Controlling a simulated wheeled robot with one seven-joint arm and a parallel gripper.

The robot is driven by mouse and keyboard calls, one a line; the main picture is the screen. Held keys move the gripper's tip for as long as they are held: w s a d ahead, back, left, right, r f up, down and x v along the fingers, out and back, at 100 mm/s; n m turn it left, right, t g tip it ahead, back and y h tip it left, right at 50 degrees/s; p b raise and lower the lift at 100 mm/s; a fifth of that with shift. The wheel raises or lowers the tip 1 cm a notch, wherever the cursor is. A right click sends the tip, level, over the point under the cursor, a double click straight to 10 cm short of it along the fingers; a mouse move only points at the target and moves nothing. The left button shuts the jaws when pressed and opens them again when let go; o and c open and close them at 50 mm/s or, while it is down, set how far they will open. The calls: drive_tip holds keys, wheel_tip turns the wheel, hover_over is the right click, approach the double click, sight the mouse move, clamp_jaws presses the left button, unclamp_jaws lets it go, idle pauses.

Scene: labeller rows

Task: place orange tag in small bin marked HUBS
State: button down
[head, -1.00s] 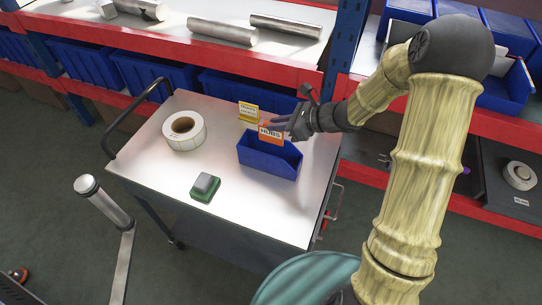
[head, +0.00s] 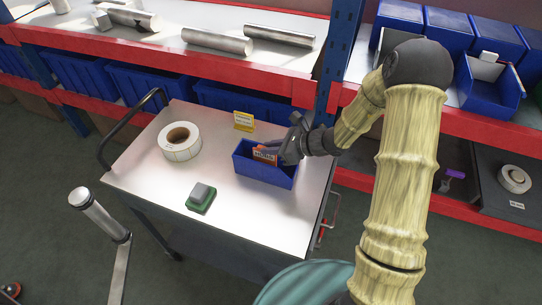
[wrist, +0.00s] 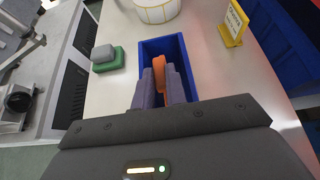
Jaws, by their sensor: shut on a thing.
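The orange tag (head: 265,155) carries dark lettering, too small to read surely now. My gripper (head: 283,154) is shut on it. The small blue bin (head: 262,174) stands on the white cart top, and I see no separate HUBS mark on it. In the head view the tag's lower part sits below the bin's rim. In the wrist view the tag (wrist: 159,74) is between my two grey fingers, over the opening of the bin (wrist: 181,48). Whether the tag touches the bin's floor is hidden.
A yellow sign (head: 243,121) stands behind the bin. A roll of labels (head: 180,142) and a green-and-grey block (head: 201,197) are on the cart top (head: 240,222), with clear room around them. Shelves with blue bins (head: 150,85) run behind.

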sight(272, 157)
drive_tip(key=shift+d, duration=0.2)
drive_tip(key=shift+f, duration=0.35)
drive_tip(key=shift+f+p, duration=0.3)
drive_tip(key=shift+f, duration=1.45)
drive_tip(key=shift+f, duration=0.15)
drive_tip(key=c, duration=1.7)
unclamp_jaws()
drive_tip(key=shift+c, duration=0.2)
